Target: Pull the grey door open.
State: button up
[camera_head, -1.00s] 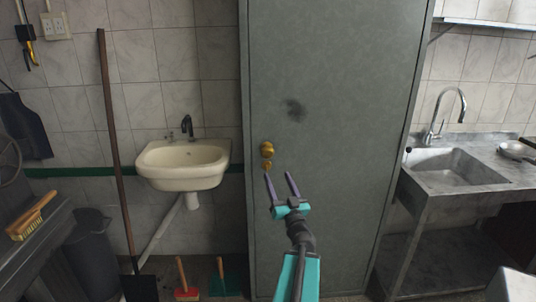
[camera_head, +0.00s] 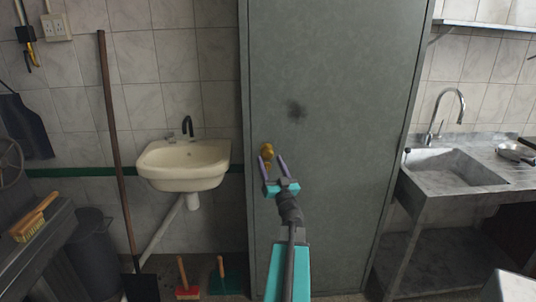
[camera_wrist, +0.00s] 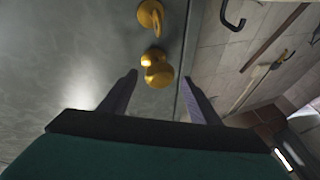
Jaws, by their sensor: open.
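The grey door (camera_head: 340,120) fills the middle of the head view and looks shut. A brass knob (camera_head: 267,150) sits near its left edge, with a smaller brass fitting just below it. My gripper (camera_head: 272,162) is open, its two purple fingers pointing up at the knob. In the wrist view, a round brass knob (camera_wrist: 158,72) shows just beyond and between the open fingertips of my gripper (camera_wrist: 158,84). A second brass piece (camera_wrist: 150,14) is above it. Whether the fingers reach around the knob is hard to tell; I see no contact.
A white basin (camera_head: 185,163) hangs on the wall left of the door, with a long wooden handle (camera_head: 113,150) leaning beside it. A metal sink counter (camera_head: 450,170) is close on the right.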

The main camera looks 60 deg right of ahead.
aim_at(269, 157)
jog(key=shift+p+x, duration=0.45)
jog(key=shift+x, duration=1.8)
